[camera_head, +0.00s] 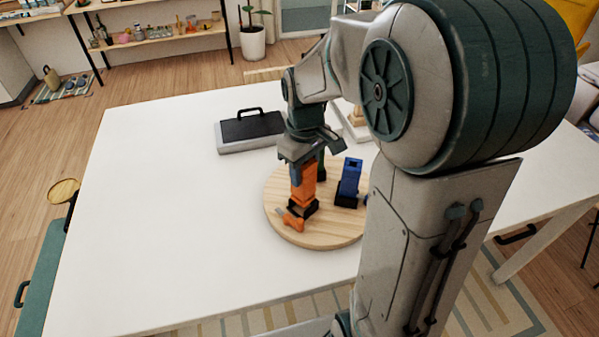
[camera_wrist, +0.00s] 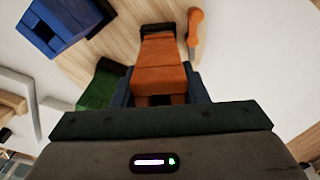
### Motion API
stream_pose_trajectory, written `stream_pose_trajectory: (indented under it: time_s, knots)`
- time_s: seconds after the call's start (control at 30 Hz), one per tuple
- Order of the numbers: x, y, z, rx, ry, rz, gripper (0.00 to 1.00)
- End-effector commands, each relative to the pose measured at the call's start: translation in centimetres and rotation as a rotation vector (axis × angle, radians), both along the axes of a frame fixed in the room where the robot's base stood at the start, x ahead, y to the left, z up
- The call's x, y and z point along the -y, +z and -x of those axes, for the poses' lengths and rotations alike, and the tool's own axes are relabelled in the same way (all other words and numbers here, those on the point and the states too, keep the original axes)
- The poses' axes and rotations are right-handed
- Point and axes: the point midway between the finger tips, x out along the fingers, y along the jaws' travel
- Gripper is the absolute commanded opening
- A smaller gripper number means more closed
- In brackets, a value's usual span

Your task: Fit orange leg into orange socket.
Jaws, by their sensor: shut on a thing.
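My gripper (camera_head: 303,166) is shut on the upper end of the orange leg (camera_head: 304,184), which stands roughly upright over the round wooden board. In the wrist view the leg (camera_wrist: 164,58) runs from between the fingers (camera_wrist: 160,94) to a dark block (camera_wrist: 158,29). In the head view the leg's lower end meets this dark block (camera_head: 303,208), apparently its socket. How deep it sits in it is hidden. A small orange handle-like piece (camera_head: 291,220) lies beside the block; it also shows in the wrist view (camera_wrist: 195,30).
The round board (camera_head: 318,238) rests on a white table (camera_head: 150,220). A blue piece (camera_head: 350,178) stands right of the leg, and a green piece (camera_wrist: 101,90) is close beside my gripper. A grey-black case (camera_head: 250,131) lies behind. The table's left side is clear.

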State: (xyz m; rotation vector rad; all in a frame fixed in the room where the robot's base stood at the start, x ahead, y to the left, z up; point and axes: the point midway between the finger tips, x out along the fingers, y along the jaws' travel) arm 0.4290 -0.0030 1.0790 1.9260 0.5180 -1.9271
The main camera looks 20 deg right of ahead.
Motion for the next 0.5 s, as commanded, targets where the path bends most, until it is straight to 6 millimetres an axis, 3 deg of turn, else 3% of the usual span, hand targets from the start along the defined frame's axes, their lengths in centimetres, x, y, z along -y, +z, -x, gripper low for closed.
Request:
stream_pose_trajectory:
  time_s: [0.17, 0.27, 0.5]
  knots:
    - [-0.2, -1.0, -0.4, -0.003, 0.0, -0.001, 0.1]
    - [-0.2, -2.6, -0.2, -0.007, 0.0, 0.0, 0.01]
    - [-0.2, -4.8, -0.2, -0.008, 0.001, 0.0, 0.0]
